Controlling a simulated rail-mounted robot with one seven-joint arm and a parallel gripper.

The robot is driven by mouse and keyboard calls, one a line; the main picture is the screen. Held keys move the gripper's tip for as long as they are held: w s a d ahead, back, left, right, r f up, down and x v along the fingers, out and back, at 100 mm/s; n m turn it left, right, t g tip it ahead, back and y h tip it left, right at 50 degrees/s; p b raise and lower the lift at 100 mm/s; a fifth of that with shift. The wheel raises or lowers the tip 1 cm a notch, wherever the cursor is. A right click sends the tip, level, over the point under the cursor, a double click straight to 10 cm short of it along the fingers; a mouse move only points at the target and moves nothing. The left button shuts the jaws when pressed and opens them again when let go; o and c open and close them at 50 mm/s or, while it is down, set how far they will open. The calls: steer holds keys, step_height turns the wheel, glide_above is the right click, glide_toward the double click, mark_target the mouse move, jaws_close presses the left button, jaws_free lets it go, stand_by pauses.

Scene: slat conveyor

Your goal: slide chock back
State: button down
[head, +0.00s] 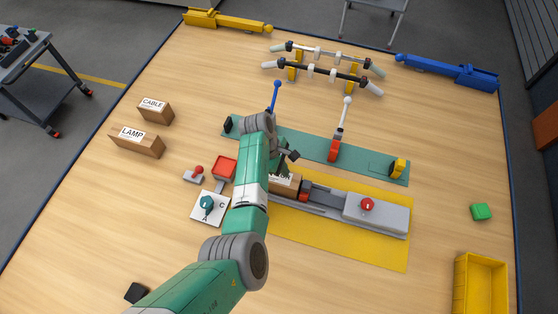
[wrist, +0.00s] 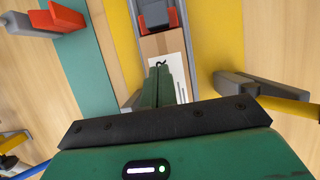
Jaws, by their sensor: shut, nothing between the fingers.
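A red piece with a dark grey block in it (wrist: 157,18) sits on the conveyor, at the end of a brown box; it is the likeliest chock, though I cannot be sure. It also shows in the head view as a small red part (head: 304,196). The brown box (wrist: 153,47) with a white label lies on the conveyor between the red piece and my gripper. My gripper (wrist: 168,84) is shut and empty, with its fingertips over the label end of the box. Whether they touch the box is unclear. In the head view my arm partly hides the box (head: 287,186).
The conveyor's grey housing (head: 390,216) with a red knob (head: 368,204) stands to the right on a yellow mat (head: 330,245). Behind runs a teal strip (head: 305,145) with upright levers. A red tray (head: 223,168) is left of my arm.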

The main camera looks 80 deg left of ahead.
mark_target(297, 179)
steer(key=shift+w+d+f+p, duration=0.15)
steer(key=shift+w+d, duration=0.25)
steer(key=shift+w, duration=0.25)
steer(key=shift+w+d+f+p, duration=0.1)
steer(key=shift+w+d+f, duration=0.1)
steer(key=shift+w+d, duration=0.3)
steer(key=shift+w+d+f+p, duration=0.15)
steer(key=shift+w+d, duration=0.15)
steer(key=shift+w, duration=0.45)
